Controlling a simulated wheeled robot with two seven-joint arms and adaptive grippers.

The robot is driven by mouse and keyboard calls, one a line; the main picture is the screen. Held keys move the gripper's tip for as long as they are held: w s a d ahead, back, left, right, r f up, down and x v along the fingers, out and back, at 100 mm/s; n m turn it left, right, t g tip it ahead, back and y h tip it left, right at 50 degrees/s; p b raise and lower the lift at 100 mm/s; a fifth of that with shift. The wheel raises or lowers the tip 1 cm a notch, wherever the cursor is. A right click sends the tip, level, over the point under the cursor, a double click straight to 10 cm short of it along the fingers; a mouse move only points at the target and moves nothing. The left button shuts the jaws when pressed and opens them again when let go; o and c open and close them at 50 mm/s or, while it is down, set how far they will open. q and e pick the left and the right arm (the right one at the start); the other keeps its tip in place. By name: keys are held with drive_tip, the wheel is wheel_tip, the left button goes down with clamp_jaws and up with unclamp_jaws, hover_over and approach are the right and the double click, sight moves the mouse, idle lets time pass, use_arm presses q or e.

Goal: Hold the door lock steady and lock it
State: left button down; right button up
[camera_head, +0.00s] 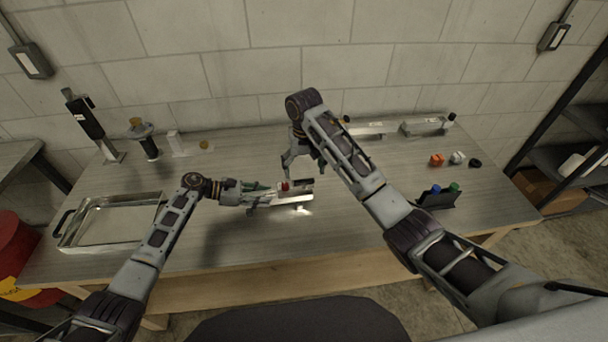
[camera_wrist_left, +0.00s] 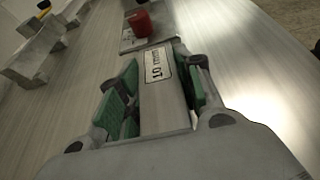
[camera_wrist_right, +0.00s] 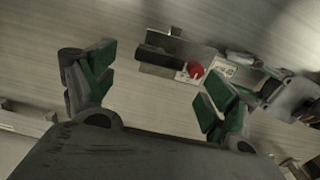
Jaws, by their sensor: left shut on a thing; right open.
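The door lock (camera_head: 293,199) is a light metal bar lying near the middle of the table, with a red knob (camera_head: 284,186) and a dark block (camera_head: 303,182) at its right end. In the left wrist view, the labelled bar (camera_wrist_left: 158,98) lies between my green-padded fingers, with the red knob (camera_wrist_left: 141,23) beyond them. My left gripper (camera_head: 264,195) is shut on the bar's left part. My right gripper (camera_head: 304,166) is open, pointing down above and behind the lock. In the right wrist view, the red knob (camera_wrist_right: 196,70) and dark block (camera_wrist_right: 174,48) appear beyond its open fingers.
A metal tray (camera_head: 72,236) is at the table's left, with upright devices (camera_head: 147,140) behind it. Metal fixtures (camera_head: 425,126) stand at the back right. Small orange (camera_head: 437,160) and other pieces, and a dark holder (camera_head: 437,199), are on the right. The front middle is clear.

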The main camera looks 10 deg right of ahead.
sight(304, 180)
wheel_tip(304, 180, up, 7)
idle(0.8)
drive_tip(key=shift+r, duration=0.1)
use_arm(q)
drive_tip(key=c, duration=0.9)
unclamp_jaws()
drive_tip(key=shift+a, duration=0.15)
drive_tip(key=shift+v, duration=5.9)
